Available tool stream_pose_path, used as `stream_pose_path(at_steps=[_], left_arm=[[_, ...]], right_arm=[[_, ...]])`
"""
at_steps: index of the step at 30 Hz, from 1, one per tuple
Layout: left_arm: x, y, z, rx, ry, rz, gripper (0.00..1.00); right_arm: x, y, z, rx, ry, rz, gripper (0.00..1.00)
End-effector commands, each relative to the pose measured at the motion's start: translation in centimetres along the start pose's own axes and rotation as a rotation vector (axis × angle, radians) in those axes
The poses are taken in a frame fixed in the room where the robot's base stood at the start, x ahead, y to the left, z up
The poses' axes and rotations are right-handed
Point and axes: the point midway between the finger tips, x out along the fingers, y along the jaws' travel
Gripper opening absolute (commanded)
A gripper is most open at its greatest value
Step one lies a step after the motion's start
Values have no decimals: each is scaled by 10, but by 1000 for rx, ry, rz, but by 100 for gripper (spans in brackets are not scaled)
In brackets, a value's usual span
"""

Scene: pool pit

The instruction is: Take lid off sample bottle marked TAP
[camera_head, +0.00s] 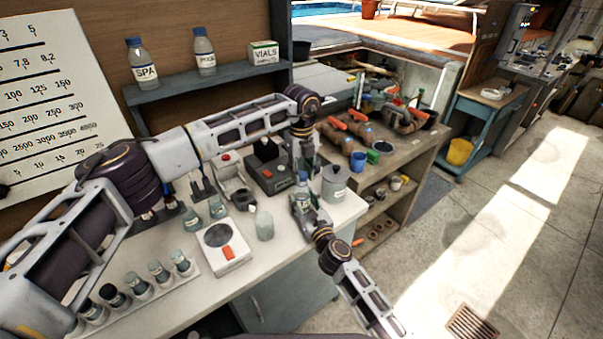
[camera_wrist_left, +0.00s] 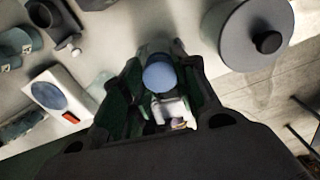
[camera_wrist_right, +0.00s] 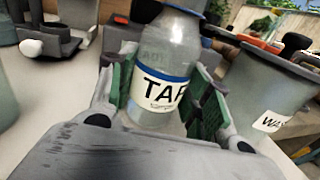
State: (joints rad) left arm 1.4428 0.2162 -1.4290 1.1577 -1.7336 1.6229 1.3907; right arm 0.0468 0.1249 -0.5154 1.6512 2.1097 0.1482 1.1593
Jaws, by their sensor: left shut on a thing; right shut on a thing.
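The sample bottle marked TAP (camera_wrist_right: 162,85) stands upright and clear-sided in the right wrist view, its label facing that camera. Its blue lid (camera_wrist_left: 158,76) shows from above in the left wrist view. My right gripper (camera_wrist_right: 165,100) is shut on the bottle's body. My left gripper (camera_wrist_left: 160,85) comes from above and is shut on the lid, with a green-padded finger on each side. In the head view, my left gripper (camera_head: 303,168) is directly above my right gripper (camera_head: 302,200), and they hide most of the bottle. The lid appears to be on the bottle's neck.
A grey lidded waste pot (camera_head: 336,183) stands close to the right. A white device with a round dark plate (camera_head: 229,262), a small clear bottle (camera_head: 264,225) and a vial rack (camera_head: 150,290) are on the bench. SPA (camera_head: 143,66) and POOL (camera_head: 205,52) bottles stand on the shelf.

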Motion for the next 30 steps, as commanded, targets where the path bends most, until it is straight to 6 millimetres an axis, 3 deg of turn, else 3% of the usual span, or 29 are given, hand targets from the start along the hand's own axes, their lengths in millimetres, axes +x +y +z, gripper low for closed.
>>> stream_pose_path(at_steps=[30], left_arm=[[-17,0,0,0,0,0,1]], right_arm=[[0,0,0,0,0,-1,0]])
